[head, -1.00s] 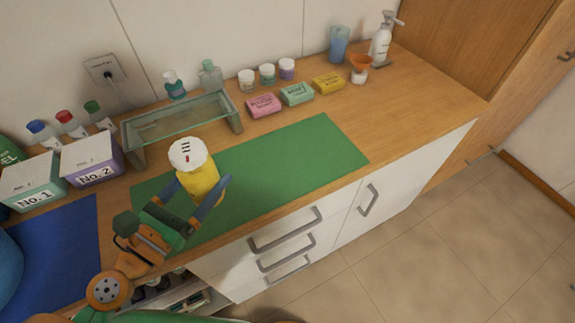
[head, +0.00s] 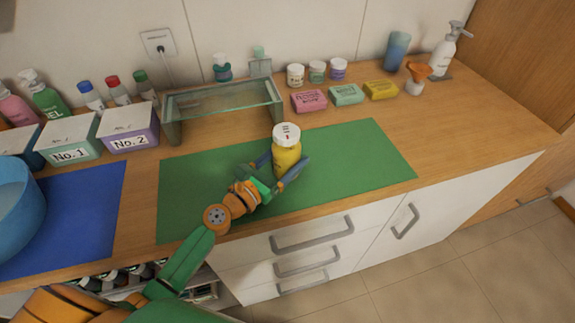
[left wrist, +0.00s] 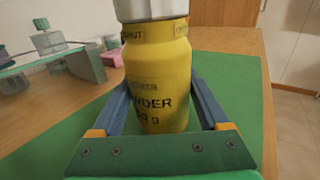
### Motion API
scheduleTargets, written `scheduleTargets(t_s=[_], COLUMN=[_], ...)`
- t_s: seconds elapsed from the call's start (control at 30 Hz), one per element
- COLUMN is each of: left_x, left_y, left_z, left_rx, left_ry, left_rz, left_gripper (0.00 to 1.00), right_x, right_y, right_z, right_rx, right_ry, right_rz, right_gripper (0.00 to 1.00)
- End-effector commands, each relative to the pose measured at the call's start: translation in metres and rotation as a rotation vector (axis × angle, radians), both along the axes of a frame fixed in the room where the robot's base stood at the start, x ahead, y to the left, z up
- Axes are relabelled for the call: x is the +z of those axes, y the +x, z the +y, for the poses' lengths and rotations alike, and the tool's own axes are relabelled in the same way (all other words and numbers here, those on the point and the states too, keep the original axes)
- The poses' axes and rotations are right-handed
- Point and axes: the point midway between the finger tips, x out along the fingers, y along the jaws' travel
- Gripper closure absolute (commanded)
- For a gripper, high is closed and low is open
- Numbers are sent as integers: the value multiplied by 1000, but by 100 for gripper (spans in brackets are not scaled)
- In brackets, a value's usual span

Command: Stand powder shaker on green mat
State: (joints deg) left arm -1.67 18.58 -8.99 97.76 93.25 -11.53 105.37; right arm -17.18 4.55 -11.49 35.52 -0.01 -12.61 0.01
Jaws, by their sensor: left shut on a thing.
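The powder shaker (head: 286,157) is a yellow bottle with a white cap, upright over the middle of the green mat (head: 355,155). My left gripper (head: 289,172) is shut around its body, with one finger on each side. In the left wrist view the yellow shaker (left wrist: 158,80) stands between the two blue-grey fingers, its lettering facing the camera. Whether its base touches the mat is hard to tell, as the gripper hides part of it. My right gripper is not in view.
A glass shelf (head: 222,98) stands behind the mat's left half. Pink soap (head: 309,101), green soap (head: 346,94) and yellow soap (head: 381,89) lie behind the mat. A blue mat (head: 85,215) with a blue bowl (head: 18,200) is at left. The mat's right part is clear.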

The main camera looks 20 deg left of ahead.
Motion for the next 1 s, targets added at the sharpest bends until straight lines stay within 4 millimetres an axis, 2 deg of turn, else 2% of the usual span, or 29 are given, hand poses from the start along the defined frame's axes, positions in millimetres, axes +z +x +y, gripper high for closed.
scheduleTargets(t_s=[0.27, 0.3, 0.37, 0.67, 0.77, 1.0], left_x=[-1, 0, 0, 2, 0, -5], left_y=[0, 0, 0, -3, -19, -73], left_z=[0, 0, 0, 1, 8, 29], left_rx=[0, 0, 0, 0, 1, -1], left_ry=[0, 0, 0, 0, 2, 0], left_rz=[-1, -1, -1, 0, 1, 2], left_gripper=[83, 14, 0, 0, 0, 0], right_x=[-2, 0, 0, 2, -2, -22], right_y=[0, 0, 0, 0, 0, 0], right_z=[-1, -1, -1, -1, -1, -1], right_rx=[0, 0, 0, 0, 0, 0], right_ry=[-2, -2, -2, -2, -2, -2], right_rz=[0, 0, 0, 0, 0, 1], right_gripper=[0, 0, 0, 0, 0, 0])
